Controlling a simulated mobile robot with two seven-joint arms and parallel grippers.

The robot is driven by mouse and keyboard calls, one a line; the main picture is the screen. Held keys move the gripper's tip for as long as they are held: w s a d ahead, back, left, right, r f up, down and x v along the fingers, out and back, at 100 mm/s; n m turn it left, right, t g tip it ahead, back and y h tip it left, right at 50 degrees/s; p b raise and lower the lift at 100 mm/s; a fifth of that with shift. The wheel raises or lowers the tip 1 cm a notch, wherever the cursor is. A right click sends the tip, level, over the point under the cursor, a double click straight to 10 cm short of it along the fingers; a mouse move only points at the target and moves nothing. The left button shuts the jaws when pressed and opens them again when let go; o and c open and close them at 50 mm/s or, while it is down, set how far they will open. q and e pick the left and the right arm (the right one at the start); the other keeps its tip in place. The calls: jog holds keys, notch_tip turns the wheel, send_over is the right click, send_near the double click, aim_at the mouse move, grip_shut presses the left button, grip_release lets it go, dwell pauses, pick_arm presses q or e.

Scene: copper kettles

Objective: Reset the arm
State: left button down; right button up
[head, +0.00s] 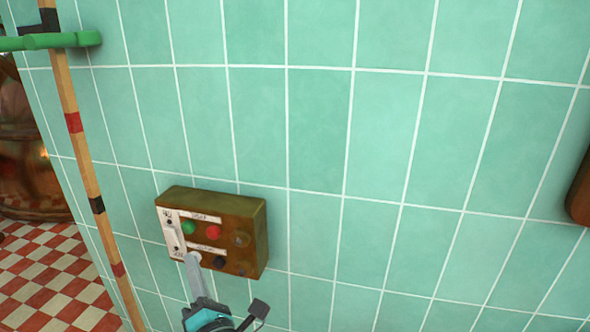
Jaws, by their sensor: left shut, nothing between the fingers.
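A brown control box (240,217) is mounted on the tiled wall, left of centre and low in the head view. Its face has a white switch panel (171,232) at the left, a green button (188,227), a red button (213,231) and dark round knobs at the lower right. My left gripper (194,261) reaches up from the bottom edge. Its grey fingers are shut and empty, with the tips in front of the box's lower face, next to the switch panel. I cannot tell whether they touch it. My right gripper is not in view.
A wooden pole (84,165) with red and black bands stands left of the box, with a green bar (60,41) across its top. Red and white checkered floor (50,270) shows at the lower left. Wall right of the box is clear up to a brown object (579,192).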

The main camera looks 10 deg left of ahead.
pick_arm(q)
jog(key=d+f+m+h, duration=0.4)
jog(key=f+m+h, duration=0.1)
jog(key=f+m, duration=0.45)
jog(key=d+f+m+h, duration=0.4)
jog(key=f+m+h, duration=0.2)
jog(key=f+m, duration=0.3)
jog(key=s+d+f+m+g+h, duration=0.15)
jog(key=s+f+m, duration=0.3)
jog(key=f, duration=0.45)
jog(key=s+d+f+m+g+h, duration=0.1)
jog(key=s+f+m+g, duration=0.3)
jog(key=f, duration=0.5)
jog(key=s+a+f+m+g, duration=0.2)
jog(key=s+f, duration=0.2)
jog(key=s, duration=0.4)
jog(key=s+a+f+m+g, duration=0.2)
jog(key=s+f, duration=0.3)
jog(key=s, duration=0.4)
jog(key=s+a+f+m+g, duration=0.2)
jog(key=s+f+m+g, duration=0.1)
jog(key=s, duration=0.6)
notch_tip(320, 180, down, 2)
jog(key=shift+a+f+m+g+y, duration=0.25)
jog(key=shift+a+g+y, duration=0.2)
jog(key=shift+g, duration=0.3)
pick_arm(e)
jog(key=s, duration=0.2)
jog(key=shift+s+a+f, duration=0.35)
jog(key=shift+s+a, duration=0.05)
